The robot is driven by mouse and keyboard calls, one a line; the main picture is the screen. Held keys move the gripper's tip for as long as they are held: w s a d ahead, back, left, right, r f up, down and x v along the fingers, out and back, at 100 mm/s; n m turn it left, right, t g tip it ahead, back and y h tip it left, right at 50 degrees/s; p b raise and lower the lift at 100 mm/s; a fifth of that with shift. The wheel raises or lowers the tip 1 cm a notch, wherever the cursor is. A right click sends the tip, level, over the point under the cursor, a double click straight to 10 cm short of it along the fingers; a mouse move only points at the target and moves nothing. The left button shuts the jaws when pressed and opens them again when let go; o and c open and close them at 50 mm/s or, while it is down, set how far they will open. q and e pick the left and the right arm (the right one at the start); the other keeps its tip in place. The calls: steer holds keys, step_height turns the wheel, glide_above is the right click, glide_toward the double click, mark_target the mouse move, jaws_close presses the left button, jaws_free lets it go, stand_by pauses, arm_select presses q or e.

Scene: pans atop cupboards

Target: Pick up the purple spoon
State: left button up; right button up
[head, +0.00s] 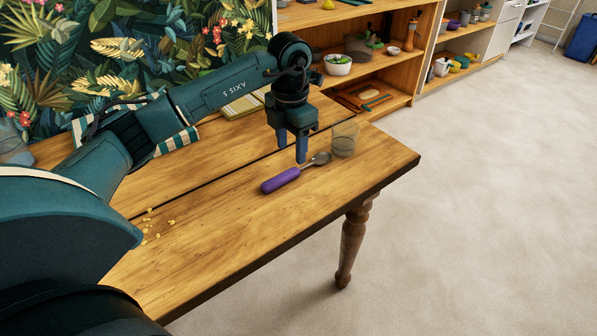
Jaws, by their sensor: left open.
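The purple spoon (281,180) lies on the wooden table (215,235) near its right end. Its purple handle points to the lower left and its metal bowl (321,158) to the upper right. My left gripper (292,150) points down just above and behind the spoon, near the joint of handle and bowl. Its two blue fingers are apart with nothing seen between them. I cannot tell how high the fingertips are above the spoon. My right gripper is not in view.
A clear glass (345,140) stands on the table just right of the spoon's bowl. A book (243,106) lies towards the back. Yellow crumbs (152,224) lie at the left. Wooden shelves (385,103) with bowls stand behind. The table's front is clear.

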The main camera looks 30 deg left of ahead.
mark_target(291, 170)
arm_select(q)
steer(key=shift+s+f, duration=0.15)
steer(key=shift+f, duration=2.95)
steer(key=shift+c, duration=0.3)
jaws_close()
